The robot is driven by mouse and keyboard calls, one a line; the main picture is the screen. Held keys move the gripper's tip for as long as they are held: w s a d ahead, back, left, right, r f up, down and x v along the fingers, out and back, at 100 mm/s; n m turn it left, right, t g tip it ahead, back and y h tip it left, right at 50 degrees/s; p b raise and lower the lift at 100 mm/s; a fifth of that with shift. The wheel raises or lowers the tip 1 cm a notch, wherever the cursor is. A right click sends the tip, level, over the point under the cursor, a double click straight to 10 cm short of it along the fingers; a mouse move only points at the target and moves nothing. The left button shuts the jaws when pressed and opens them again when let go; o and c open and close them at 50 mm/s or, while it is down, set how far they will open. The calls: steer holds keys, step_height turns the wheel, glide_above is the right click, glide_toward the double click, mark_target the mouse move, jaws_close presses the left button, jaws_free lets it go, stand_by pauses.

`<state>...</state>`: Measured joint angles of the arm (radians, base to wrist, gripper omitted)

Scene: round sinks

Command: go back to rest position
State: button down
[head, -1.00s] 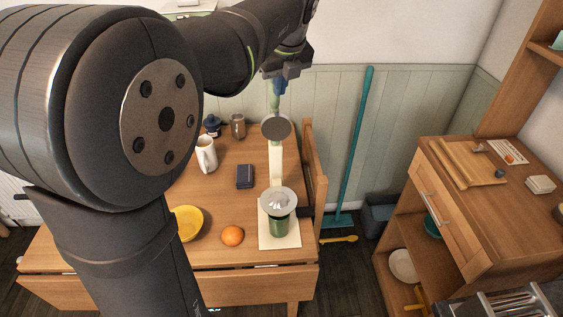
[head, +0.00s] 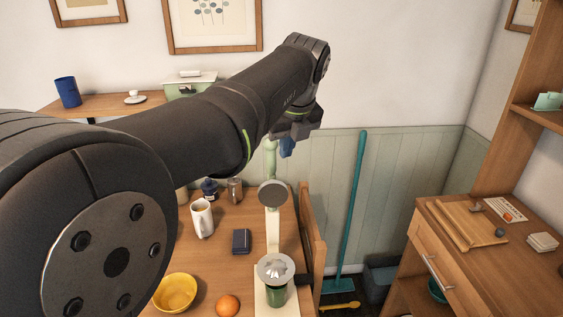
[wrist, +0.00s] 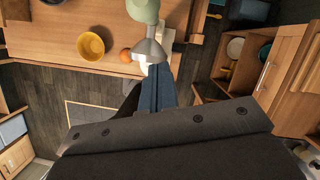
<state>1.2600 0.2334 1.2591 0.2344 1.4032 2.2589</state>
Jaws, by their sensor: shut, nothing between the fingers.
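My gripper (head: 287,147) hangs at the end of my arm, high over the back of the wooden table, beside the top of a pale green post. Its blue fingers also show in the wrist view (wrist: 155,88), shut together with nothing between them. The post belongs to a hand juicer with a grey round press head (head: 272,193). Below it are a grey ribbed cone (head: 275,267) and a green cup (head: 276,297) on a pale base. In the wrist view the press head (wrist: 150,48) lies just beyond the fingertips; I cannot tell the gap.
The table holds a yellow bowl (head: 175,292), an orange (head: 228,306), a white mug (head: 202,218), a dark blue box (head: 241,241) and jars. A chair back (head: 313,235) and a teal broom (head: 352,215) stand right of it. A wooden cabinet (head: 480,250) is farther right.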

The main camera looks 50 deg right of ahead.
steer(key=d+v, duration=0.1)
steer(key=v, duration=0.5)
steer(key=shift+w+a, duration=0.2)
steer(key=shift+a, duration=0.05)
glide_toward(274, 168)
steer(key=s+f, duration=0.1)
steer(key=s+a+f, duration=0.1)
steer(key=shift+s+f, duration=0.2)
steer(key=shift+s, duration=0.2)
steer(key=w+f, duration=0.1)
steer(key=w+d, duration=0.1)
steer(key=w, duration=0.1)
steer(key=shift+d+f, duration=0.1)
steer(key=shift+f, duration=0.25)
steer(key=shift+w+d, duration=0.25)
steer(key=shift+w, duration=0.3)
steer(key=shift+s, duration=0.15)
